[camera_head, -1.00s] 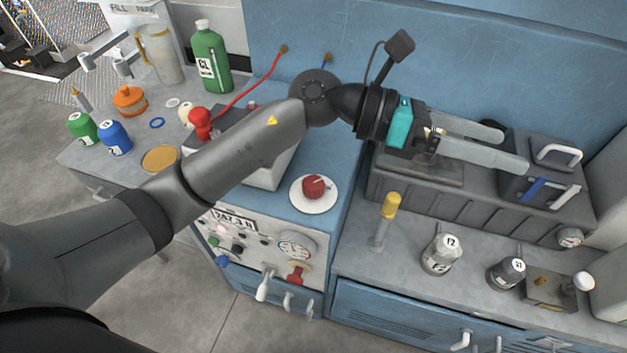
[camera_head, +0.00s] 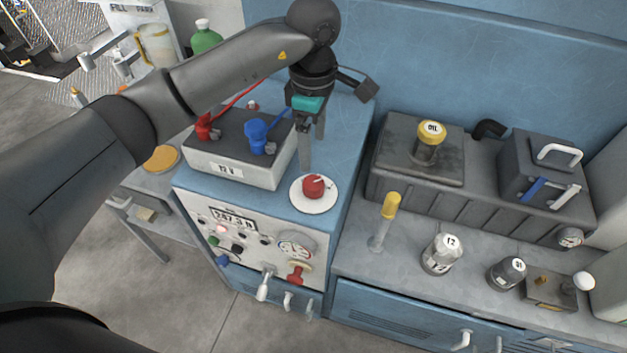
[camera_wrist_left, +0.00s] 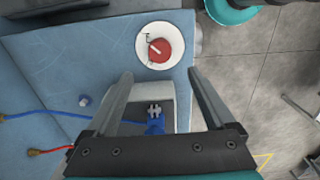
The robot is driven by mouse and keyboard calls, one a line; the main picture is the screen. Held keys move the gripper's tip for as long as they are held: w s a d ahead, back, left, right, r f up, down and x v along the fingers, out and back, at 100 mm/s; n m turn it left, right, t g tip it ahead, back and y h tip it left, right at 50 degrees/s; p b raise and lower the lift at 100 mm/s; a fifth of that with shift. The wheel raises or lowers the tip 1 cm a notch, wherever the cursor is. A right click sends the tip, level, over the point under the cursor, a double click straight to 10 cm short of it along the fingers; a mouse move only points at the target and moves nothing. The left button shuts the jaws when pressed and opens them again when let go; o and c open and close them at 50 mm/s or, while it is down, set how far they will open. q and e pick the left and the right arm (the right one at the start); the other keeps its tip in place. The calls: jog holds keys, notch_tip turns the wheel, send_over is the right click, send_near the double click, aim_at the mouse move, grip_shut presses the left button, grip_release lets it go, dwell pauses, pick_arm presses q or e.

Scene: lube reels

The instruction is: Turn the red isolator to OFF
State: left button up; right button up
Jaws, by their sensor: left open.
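The red isolator (camera_head: 313,187) is a round red knob on a white disc on the blue cabinet top, near its front right corner. It also shows in the left wrist view (camera_wrist_left: 159,50), with a pale pointer mark; the lettering on the disc is too small to read. My left gripper (camera_head: 311,155) is open and empty, pointing down just behind the isolator and apart from it. In the left wrist view its fingers (camera_wrist_left: 157,82) spread below the knob, over the battery's edge. My right gripper is not in view.
A grey 12 V battery (camera_head: 228,172) with red and blue clamps (camera_head: 257,136) stands left of the isolator. The cabinet front carries a gauge (camera_head: 295,245) and a red valve handle (camera_head: 298,273). A yellow-topped post (camera_head: 386,215) and a dark tank (camera_head: 420,175) are to the right.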

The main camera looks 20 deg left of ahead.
aim_at(313, 182)
pick_arm(q)
notch_tip(313, 182, down, 12)
jog(key=shift+r+b, duration=0.1)
jog(key=shift+b, duration=0.2)
jog(key=c, duration=1.4)
